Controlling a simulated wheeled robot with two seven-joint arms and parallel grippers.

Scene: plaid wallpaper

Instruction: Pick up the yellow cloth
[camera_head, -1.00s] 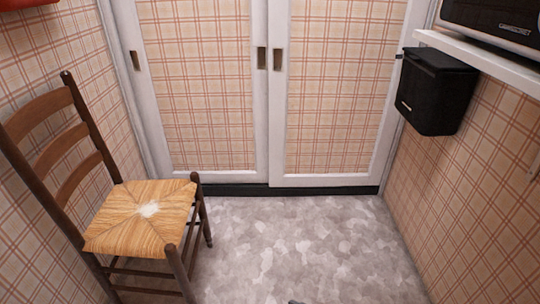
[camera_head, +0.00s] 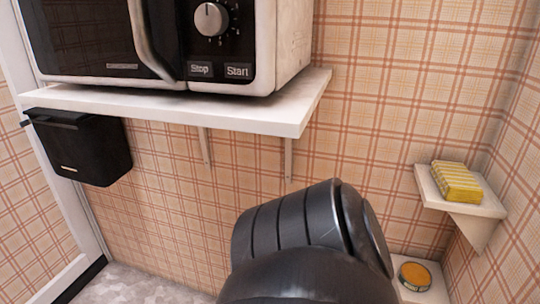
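A folded yellow cloth (camera_head: 457,182) with pale stripes lies on a small white corner shelf (camera_head: 490,207) at the right. Nothing is touching it from above. A dark grey, rounded link of my arm fills the bottom centre, to the left of and below the cloth in the picture. Neither of my grippers shows in this view.
A microwave (camera_head: 170,45) stands on a white wall shelf (camera_head: 180,108) at upper left. A black box (camera_head: 80,147) hangs below it. Grey floor shows at lower left.

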